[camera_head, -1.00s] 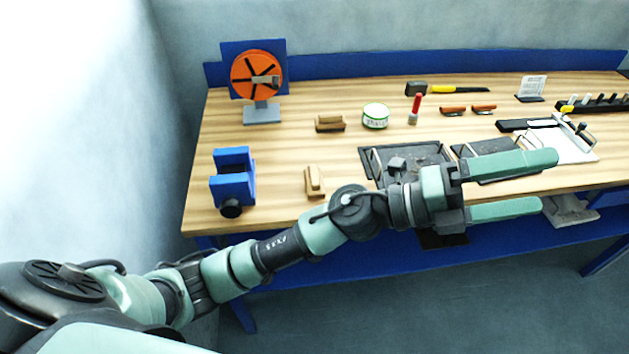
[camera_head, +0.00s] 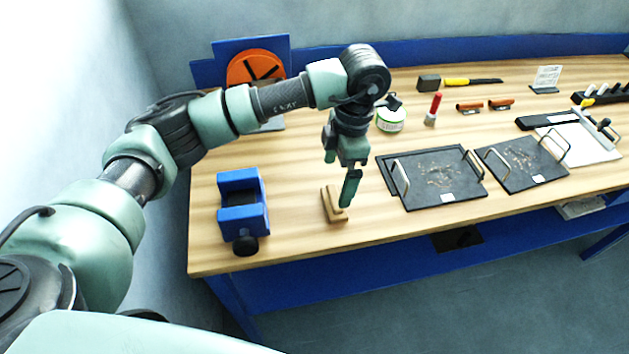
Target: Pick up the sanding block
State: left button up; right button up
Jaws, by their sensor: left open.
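A small light-brown wooden block with a raised grip, which looks like the sanding block (camera_head: 333,207), lies near the front edge of the bench, right of the blue vise. My left gripper (camera_head: 348,190) points down at this block, its fingers overlapping the block's right side in the picture. It is open and seen nearly edge-on, with nothing visible between the fingers. I cannot tell whether it touches the block. My right gripper is not in view.
A blue vise (camera_head: 241,207) stands left of the block. Two dark trays with handles, the left tray (camera_head: 440,196) and right tray (camera_head: 522,178), lie to its right. Bare wood surrounds the block.

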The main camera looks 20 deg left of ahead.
aim_at(335, 195)
pick_arm(q)
jog(key=shift+a+f, duration=0.1)
jog(key=shift+a, duration=0.1)
jog(key=shift+s+d+f, duration=0.2)
jog(key=shift+d+f, duration=0.05)
jog(key=shift+s+d+f+p, duration=0.2)
jog(key=shift+f+p, duration=0.4)
jog(key=shift+f, duration=0.05)
jog(key=shift+s+d+f+p, duration=0.15)
jog(key=shift+f+p, duration=0.45)
jog(key=f, duration=0.1)
jog(key=f+p, duration=0.1)
jog(key=f, duration=0.1)
jog(key=shift+w+a, duration=0.1)
jog(key=shift+a, duration=0.3)
jog(key=shift+f, duration=0.4)
jog(key=c, duration=1.3)
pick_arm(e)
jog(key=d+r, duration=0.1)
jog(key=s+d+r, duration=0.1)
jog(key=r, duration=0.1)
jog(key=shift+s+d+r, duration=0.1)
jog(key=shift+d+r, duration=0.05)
pick_arm(q)
jog(key=shift+r, duration=0.1)
